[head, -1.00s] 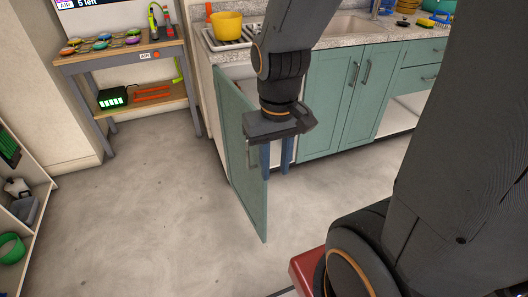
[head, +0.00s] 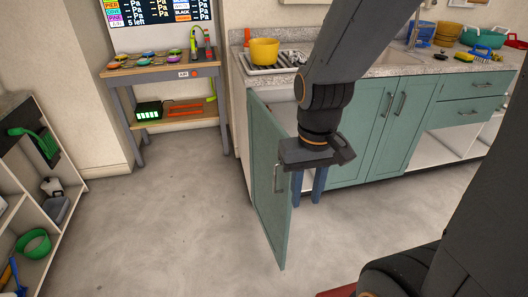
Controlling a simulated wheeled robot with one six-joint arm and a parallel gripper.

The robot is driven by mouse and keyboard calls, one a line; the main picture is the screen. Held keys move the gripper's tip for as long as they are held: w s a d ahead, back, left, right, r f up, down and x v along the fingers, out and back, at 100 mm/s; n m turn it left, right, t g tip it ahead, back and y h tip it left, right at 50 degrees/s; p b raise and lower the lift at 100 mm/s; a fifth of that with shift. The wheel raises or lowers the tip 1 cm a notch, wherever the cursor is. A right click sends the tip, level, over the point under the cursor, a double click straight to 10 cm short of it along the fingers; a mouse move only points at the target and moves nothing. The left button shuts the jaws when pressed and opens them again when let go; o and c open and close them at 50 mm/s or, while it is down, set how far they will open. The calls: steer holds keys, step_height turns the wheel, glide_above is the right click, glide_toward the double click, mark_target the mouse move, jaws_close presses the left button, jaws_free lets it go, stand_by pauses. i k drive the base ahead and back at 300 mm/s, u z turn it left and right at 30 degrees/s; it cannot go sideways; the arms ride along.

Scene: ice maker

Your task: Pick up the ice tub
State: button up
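I cannot tell any object in view as the ice tub. My gripper (head: 308,198) hangs pointing down in front of the sink cabinet, beside an open green cabinet door (head: 268,170). Its two blue fingers are apart with nothing seen between them. The door stands swung out to the gripper's left, and the arm hides much of the cabinet opening behind it.
A yellow pot (head: 264,51) sits on a drying rack on the counter (head: 385,66). A blue bucket (head: 421,34) and other containers stand near the sink. A workbench (head: 163,71) and open shelves (head: 62,215) are at left. The floor (head: 165,230) between is clear.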

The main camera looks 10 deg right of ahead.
mark_target(263, 51)
steer(key=u, duration=0.15)
steer(key=k, duration=0.45)
steer(key=z, duration=1.2)
steer(key=i, duration=0.6)
steer(key=z, duration=0.45)
steer(key=i, duration=1.4)
steer(key=u, duration=1)
steer(key=i, duration=0.35)
steer(key=u, duration=0.4)
